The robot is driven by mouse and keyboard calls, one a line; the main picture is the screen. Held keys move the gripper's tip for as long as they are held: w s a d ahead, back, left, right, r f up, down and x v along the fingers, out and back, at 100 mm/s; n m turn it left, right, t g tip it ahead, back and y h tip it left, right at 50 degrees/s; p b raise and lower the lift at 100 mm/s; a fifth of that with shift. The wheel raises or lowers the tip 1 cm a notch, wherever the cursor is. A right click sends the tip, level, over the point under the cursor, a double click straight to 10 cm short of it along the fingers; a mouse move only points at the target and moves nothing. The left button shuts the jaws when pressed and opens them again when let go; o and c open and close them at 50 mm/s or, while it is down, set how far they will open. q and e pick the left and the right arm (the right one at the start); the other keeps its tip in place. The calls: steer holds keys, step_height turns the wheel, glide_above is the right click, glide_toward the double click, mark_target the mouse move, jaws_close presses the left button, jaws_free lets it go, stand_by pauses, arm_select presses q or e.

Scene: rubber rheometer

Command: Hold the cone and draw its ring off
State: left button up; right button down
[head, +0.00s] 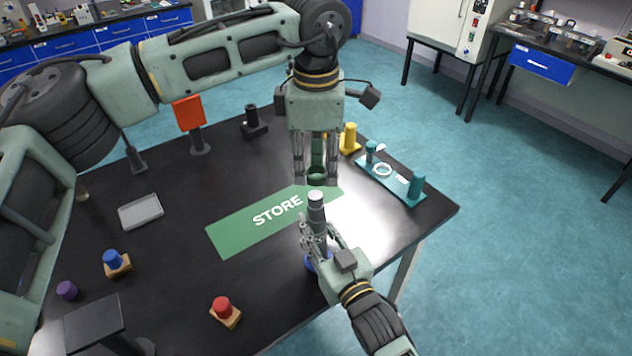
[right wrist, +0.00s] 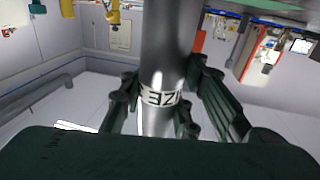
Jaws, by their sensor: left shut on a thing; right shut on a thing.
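The cone (head: 316,212) is a grey metal post with a pale top, upright near the front right of the table. My right gripper (head: 316,238) is shut around its shaft. In the right wrist view the metal shaft (right wrist: 168,50) stands between the fingers, with a white lettered band partly readable. My left gripper (head: 316,180) points down above the cone, shut on a dark green ring (head: 316,178) with an upright green tab. The ring appears just above the cone's top; whether they touch I cannot tell. A blue part (head: 310,264) shows at the cone's foot, partly hidden.
A green STORE mat (head: 235,235) lies left of the cone. A teal stand (head: 395,182) and yellow piece (head: 349,140) are at the right. Red (head: 223,308) and blue (head: 114,261) knobbed blocks and a grey tray (head: 141,212) are left. The table's right edge is near.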

arm_select(q)
steer(key=shift+r, duration=4.25)
arm_select(e)
steer(key=shift+f, duration=0.15)
steer(key=c, duration=1.3)
jaws_free()
steer(key=shift+o, duration=0.2)
